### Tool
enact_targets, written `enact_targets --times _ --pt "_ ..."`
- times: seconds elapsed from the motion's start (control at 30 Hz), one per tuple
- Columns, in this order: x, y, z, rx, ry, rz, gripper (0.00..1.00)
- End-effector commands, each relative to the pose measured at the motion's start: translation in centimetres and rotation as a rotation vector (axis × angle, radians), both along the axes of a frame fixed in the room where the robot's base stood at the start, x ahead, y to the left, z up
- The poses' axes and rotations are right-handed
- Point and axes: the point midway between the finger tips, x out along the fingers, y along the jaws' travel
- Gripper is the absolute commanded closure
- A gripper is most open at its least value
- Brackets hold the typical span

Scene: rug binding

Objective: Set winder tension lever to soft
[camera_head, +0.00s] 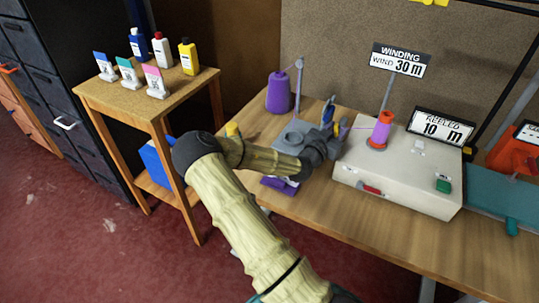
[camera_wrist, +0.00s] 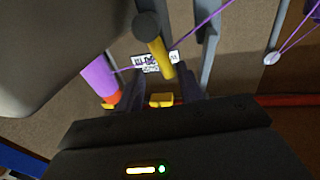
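The winder is a cream box (camera_head: 395,190) on the table, with a spool of purple thread (camera_head: 381,130) on a red base. A grey tension unit (camera_head: 293,137) stands left of it, with a small yellow part (camera_head: 326,116) next to blue. In the wrist view a yellow lever with a dark end (camera_wrist: 158,48) stands just ahead of my gripper (camera_wrist: 153,92). My gripper's dark fingers are apart, with a small yellow block (camera_wrist: 161,100) showing between them. The lever seems not gripped. My arm hides part of the tension unit; its setting marks are unreadable.
A purple cone (camera_head: 279,92) stands behind the unit, and thread runs to the winder. A wooden stand (camera_head: 150,100) with bottles and cards is at left. The front right tabletop is clear.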

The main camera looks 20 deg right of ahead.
Motion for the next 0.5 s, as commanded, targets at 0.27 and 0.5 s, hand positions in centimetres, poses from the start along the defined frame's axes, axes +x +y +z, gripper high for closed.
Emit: enact_targets --times 0.27,0.5 --pt "-1.1 0.1 -0.1 0.129 -0.147 0.001 0.64" --pt "-3.0 3.6 -0.2 0.126 -0.143 0.003 0.64"
